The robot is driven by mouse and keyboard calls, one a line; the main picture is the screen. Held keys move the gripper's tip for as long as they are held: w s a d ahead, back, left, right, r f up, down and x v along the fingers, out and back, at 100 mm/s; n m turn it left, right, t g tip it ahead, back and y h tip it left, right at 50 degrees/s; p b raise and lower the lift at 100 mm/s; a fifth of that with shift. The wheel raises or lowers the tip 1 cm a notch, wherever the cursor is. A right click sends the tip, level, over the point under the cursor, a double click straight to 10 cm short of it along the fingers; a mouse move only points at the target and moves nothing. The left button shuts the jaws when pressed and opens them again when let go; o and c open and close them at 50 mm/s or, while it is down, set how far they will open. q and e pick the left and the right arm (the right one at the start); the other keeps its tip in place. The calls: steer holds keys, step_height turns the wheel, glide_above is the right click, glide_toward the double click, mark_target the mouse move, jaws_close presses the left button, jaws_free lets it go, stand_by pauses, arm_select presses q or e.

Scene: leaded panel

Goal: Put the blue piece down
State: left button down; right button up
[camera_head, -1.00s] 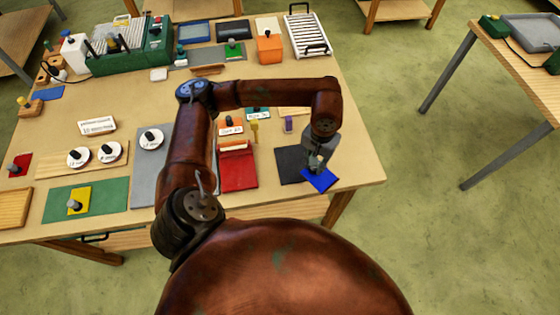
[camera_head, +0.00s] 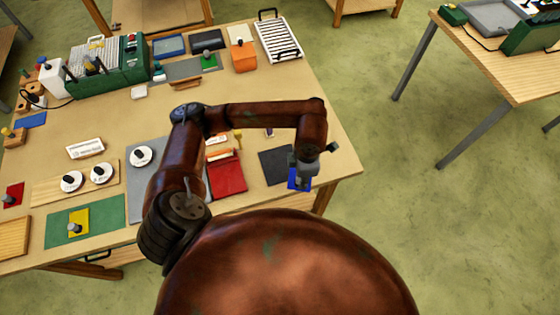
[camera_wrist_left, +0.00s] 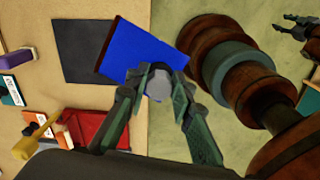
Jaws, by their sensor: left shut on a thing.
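The blue piece (camera_head: 298,184) is a flat plate with a grey knob (camera_wrist_left: 158,84). My left gripper (camera_head: 303,170) is shut on the knob, its fingers on either side in the left wrist view (camera_wrist_left: 157,82). The plate (camera_wrist_left: 138,48) is at the table's right edge, beside a dark grey square (camera_head: 274,165), and looks tilted against it in the wrist view. Part of the plate overlaps the floor in that view. I cannot tell whether it touches the table. What seems to be my right gripper (camera_wrist_left: 297,26) shows small at the wrist view's upper right, fingers apart.
A red block (camera_head: 227,175), a yellow-handled tool (camera_wrist_left: 38,134) and a purple block (camera_wrist_left: 22,61) lie left of the dark square. The wooden table (camera_head: 335,155) ends close by, with open floor beyond. A yellow piece (camera_head: 78,222) stands on a green mat (camera_head: 105,218).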

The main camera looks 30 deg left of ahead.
arm_select(q)
steer(key=n, duration=0.3)
steer(key=s+d+r+n+p, duration=0.1)
steer(key=shift+n, duration=0.5)
steer(key=shift+w+a+f, duration=0.1)
steer(key=shift+a, duration=0.1)
steer(key=w+a+f+p, duration=0.1)
steer(key=w+a+f, duration=0.1)
steer(key=a+f, duration=0.1)
steer(key=w+a+f+p, duration=0.2)
steer(key=a+f, duration=0.1)
steer(key=a, duration=0.1)
steer(key=w+a+f+p, duration=0.1)
steer(key=w+a+f, duration=0.1)
steer(key=w+a, duration=0.1)
steer(key=shift+a+f+p, duration=0.3)
steer(key=shift+f, duration=0.1)
steer(key=shift+a+f, duration=0.2)
steer(key=shift+f, duration=0.05)
step_height(320, 180, down, 3)
steer(key=shift+w+a+r+p, duration=0.1)
steer(key=shift+p, duration=0.85)
steer(key=shift+f, duration=0.4)
